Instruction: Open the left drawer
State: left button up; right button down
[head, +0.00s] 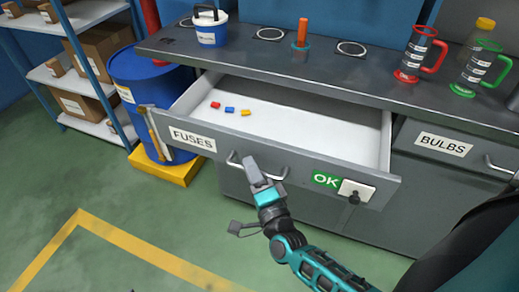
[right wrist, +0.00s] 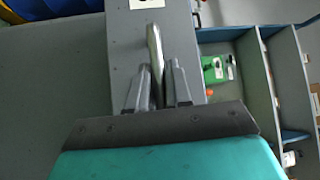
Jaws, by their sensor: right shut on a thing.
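The left drawer (head: 300,163), labelled FUSES, is pulled out of the grey workbench, and its white inside shows. A bar handle (head: 282,176) is on its front. My right gripper (head: 252,168) is shut on this handle. In the right wrist view, the handle (right wrist: 154,45) stands between the two fingers of the right gripper (right wrist: 158,80). Several small fuses (head: 230,110), red, blue and yellow, lie on the drawer floor. My left gripper is not in view.
The right drawer (head: 477,148), labelled BULBS, is shut. A green OK tag (head: 326,180) and a lock plate with a key (head: 356,190) are on the left drawer's front. A blue barrel (head: 150,85) stands left of it. The green floor in front is clear.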

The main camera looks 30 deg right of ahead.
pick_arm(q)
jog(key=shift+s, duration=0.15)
pick_arm(e)
jog(key=shift+s+a, duration=0.4)
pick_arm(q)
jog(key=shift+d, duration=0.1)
pick_arm(e)
jog(key=c, duration=1.2)
grip_release()
jog(key=shift+o, duration=0.2)
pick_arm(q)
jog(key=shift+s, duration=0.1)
pick_arm(e)
jog(key=shift+s, duration=0.1)
